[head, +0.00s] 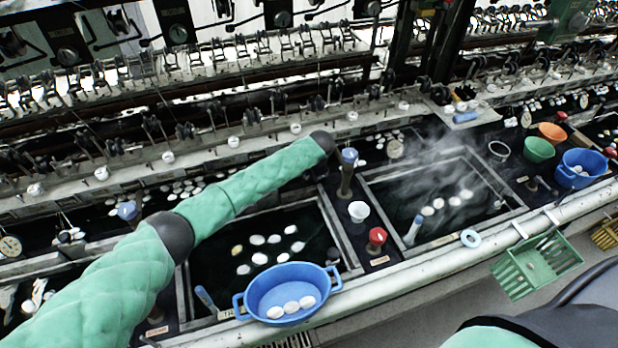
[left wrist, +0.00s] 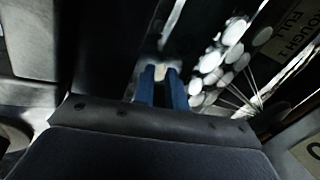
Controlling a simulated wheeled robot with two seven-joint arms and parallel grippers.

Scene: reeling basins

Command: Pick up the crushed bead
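My left arm reaches in from the left in the head view, over the left basin, and its dark wrist end (head: 322,140) is near the back ledge. The fingers there are hidden. In the left wrist view the two blue fingers of my left gripper (left wrist: 161,72) stand a little apart. A small pale piece shows between or just beyond their tips; I cannot tell whether they grip it or whether it is the crushed bead. Several small white beads (head: 233,141) sit along the back ledge in the head view; none is clearly crushed. My right gripper is out of view.
A blue bowl (head: 286,292) with white cocoons stands at the left basin's front edge. A blue-topped post (head: 348,158) rises close to my wrist end. A white cup (head: 359,211) and red knob (head: 376,236) stand between the basins. Steam hangs over the right basin (head: 440,238).

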